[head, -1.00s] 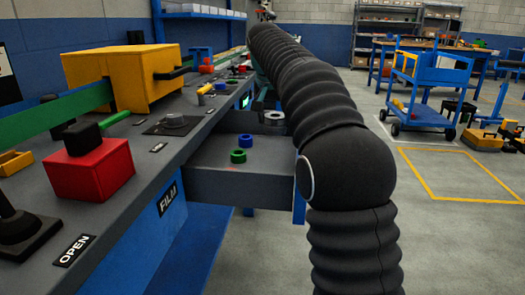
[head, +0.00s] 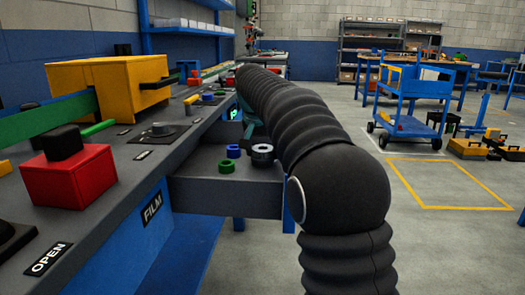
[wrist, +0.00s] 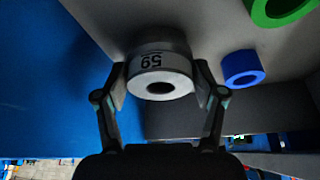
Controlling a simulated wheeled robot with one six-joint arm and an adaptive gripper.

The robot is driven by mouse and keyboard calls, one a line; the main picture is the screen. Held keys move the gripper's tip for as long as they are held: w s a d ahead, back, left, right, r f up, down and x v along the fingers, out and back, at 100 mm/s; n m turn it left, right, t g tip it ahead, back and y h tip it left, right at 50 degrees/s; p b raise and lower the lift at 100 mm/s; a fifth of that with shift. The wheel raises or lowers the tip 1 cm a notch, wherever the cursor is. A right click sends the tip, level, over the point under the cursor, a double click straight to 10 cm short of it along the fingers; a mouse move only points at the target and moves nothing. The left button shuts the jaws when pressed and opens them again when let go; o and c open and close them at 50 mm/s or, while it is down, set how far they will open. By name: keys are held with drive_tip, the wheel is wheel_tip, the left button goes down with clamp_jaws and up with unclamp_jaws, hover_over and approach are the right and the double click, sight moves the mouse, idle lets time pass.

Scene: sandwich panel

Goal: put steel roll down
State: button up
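The steel roll (head: 262,152) is a pale grey ring in the head view, at the shelf by the bench side, right of a blue roll (head: 233,151) and a green roll (head: 227,166). In the wrist view the steel roll (wrist: 160,84), marked 59, sits between the fingers of my gripper (wrist: 161,88), one pad against each side. It is at or very near the grey shelf surface; I cannot tell whether it touches.
The grey shelf (head: 220,198) has bare space in front of the rolls. The bench carries a red box (head: 70,177) and a yellow machine housing (head: 108,85). A blue cart (head: 412,105) stands at right on open floor.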

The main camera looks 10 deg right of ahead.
drive_tip(key=o, duration=0.4)
drive_tip(key=p+v, duration=0.3)
drive_tip(key=v, duration=0.9)
drive_tip(key=shift+r, duration=0.15)
